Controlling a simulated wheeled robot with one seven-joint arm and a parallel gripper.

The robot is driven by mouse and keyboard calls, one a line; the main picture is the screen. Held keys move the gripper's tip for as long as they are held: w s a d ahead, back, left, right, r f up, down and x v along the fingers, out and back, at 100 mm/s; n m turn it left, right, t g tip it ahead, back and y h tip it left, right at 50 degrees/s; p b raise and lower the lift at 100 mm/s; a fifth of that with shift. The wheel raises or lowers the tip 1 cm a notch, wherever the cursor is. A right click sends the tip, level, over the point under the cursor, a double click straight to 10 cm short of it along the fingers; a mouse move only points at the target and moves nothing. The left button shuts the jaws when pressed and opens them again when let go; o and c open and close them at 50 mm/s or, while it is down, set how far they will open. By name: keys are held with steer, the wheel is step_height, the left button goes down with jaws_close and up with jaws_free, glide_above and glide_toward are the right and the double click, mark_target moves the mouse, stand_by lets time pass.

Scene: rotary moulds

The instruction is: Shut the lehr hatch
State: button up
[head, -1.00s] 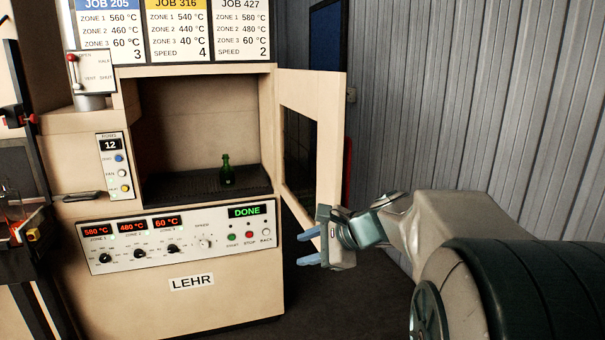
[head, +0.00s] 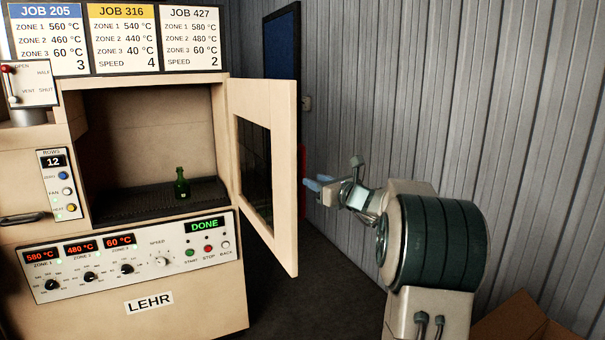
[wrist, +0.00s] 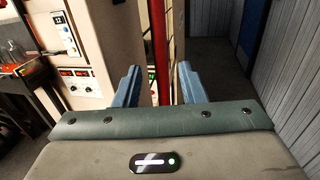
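The lehr (head: 190,312) stands at the left in the head view, its chamber open. Its hatch (head: 285,110), a cream panel with a dark window, stands swung out at the right side of the opening. A red upright bar (head: 302,160) shows just behind the hatch's free edge, and in the wrist view the red bar (wrist: 159,50) rises between my fingers, beside a cream panel. My gripper (head: 314,184) is open, just right of the hatch edge; its blue fingers (wrist: 158,82) stand apart on either side of the bar. Contact cannot be told.
A green bottle (head: 181,184) stands inside the chamber. The control panel (head: 130,255) reads DONE. A corrugated grey wall (head: 430,90) runs along the right, with a blue panel (head: 283,50) behind the hatch. A cardboard box (head: 520,318) sits at lower right. Dark floor lies below the hatch.

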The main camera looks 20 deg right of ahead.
mark_target(304, 176)
steer(key=p+x, duration=0.1)
steer(key=x, duration=0.6)
jaws_close()
